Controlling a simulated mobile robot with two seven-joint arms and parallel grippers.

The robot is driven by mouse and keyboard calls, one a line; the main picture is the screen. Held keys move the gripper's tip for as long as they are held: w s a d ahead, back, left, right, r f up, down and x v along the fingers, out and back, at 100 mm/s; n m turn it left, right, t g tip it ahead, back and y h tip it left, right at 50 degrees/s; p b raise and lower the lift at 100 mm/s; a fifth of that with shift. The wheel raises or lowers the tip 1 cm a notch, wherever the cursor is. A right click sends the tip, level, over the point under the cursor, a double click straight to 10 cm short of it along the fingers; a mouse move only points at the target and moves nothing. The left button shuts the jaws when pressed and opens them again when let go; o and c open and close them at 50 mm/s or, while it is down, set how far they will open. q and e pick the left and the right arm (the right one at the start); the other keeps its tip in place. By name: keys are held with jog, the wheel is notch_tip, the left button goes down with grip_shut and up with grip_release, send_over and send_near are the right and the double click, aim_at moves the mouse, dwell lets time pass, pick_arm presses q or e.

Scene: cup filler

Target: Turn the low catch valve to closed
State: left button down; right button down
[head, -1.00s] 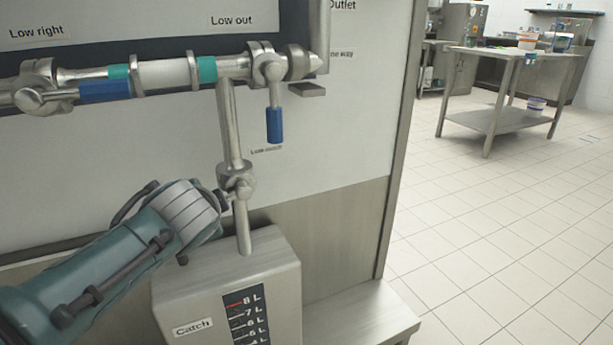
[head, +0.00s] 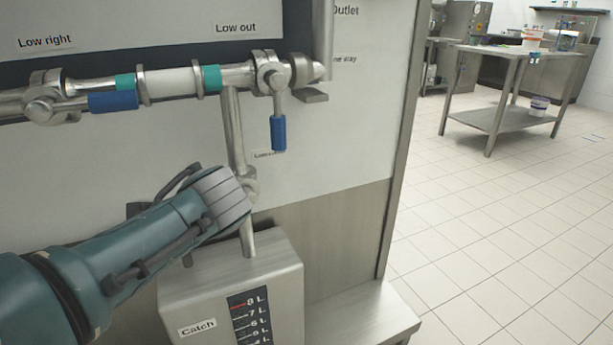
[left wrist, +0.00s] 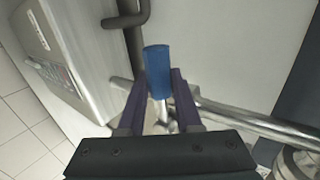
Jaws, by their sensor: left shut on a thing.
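The low catch valve (head: 249,183) sits on the vertical pipe (head: 235,135) between the horizontal line and the catch tank (head: 225,285). In the head view my left gripper (head: 222,196) is right at the valve's left side and covers its handle. In the left wrist view the blue handle (left wrist: 157,70) stands between the two dark fingers of my left gripper (left wrist: 158,90), which is shut on it. How the handle is turned against the pipe is hidden in the head view. My right gripper is not in view.
The low out valve's blue handle (head: 278,133) hangs down just above and right. Another blue handle (head: 113,101) lies along the horizontal pipe. A steel ledge (head: 355,315) juts out at the lower right. A work table (head: 515,60) stands far off; the tiled floor between is clear.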

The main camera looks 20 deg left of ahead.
pick_arm(q)
jog(key=c, duration=0.6)
grip_release()
jog(key=shift+r, duration=0.1)
jog(key=shift+s+d+r, duration=0.15)
jog(key=shift+r, duration=0.05)
jog(key=p+v, duration=0.4)
jog(key=v, duration=0.5)
jog(key=shift+p, duration=0.4)
jog(key=shift+s+d, duration=0.1)
jog(key=shift+d, duration=0.05)
jog(key=s+d+r+n+g+h+p, duration=0.25)
jog(key=s+d+r+h+p, duration=0.2)
jog(key=s+r+p, duration=0.65)
jog(key=s+d+r+n+g+h+p, duration=0.1)
jog(key=s+d+r+n+h+p, duration=0.4)
jog(key=s+r+p, duration=0.65)
notch_tip(320, 180, up, 37)
jog(key=m+p, duration=0.1)
jog(key=p, duration=3.5)
jog(key=shift+d+y, duration=0.35)
jog(key=shift+d, duration=0.05)
